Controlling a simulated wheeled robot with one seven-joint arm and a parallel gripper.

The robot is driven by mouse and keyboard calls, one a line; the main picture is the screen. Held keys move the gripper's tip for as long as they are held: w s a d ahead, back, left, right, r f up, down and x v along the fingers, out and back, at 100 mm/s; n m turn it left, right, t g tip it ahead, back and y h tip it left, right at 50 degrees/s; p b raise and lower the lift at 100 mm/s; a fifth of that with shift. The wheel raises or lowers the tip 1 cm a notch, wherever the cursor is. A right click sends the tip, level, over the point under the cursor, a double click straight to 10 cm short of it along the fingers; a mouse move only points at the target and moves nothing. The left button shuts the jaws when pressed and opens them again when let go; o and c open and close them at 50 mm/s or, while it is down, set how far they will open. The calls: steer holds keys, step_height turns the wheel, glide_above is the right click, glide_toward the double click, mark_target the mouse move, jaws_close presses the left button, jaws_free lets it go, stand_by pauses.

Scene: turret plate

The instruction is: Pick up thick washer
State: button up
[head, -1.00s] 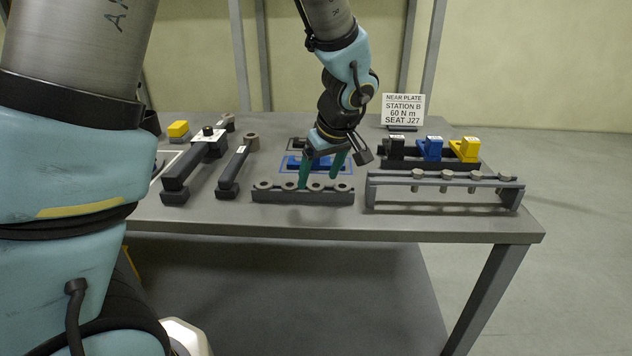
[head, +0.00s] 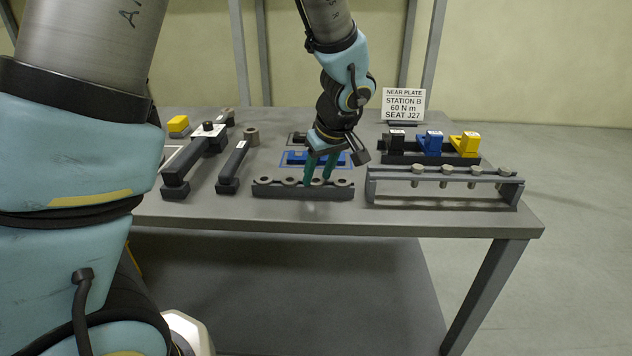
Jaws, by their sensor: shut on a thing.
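A dark grey rack (head: 304,191) near the table's front edge carries several grey ring-shaped washers in a row. My gripper (head: 318,181) points down over the rack, its green fingers shut on the washer (head: 317,183) third from the left. That washer shows between the fingertips, still at rack level; I cannot tell whether it touches the rack. Other washers sit at the left end (head: 263,182), second from left (head: 290,181) and right end (head: 343,183). I cannot tell by thickness which is which.
To the right stands a bolt rack (head: 445,180) with several hanging bolts; behind it are black (head: 396,144), blue (head: 430,145) and yellow (head: 467,145) blocks. A station sign (head: 403,105) stands behind. Dark long-handled tools (head: 234,166) lie left. A blue tray-like piece (head: 300,158) lies behind my gripper.

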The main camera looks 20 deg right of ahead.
jaws_close()
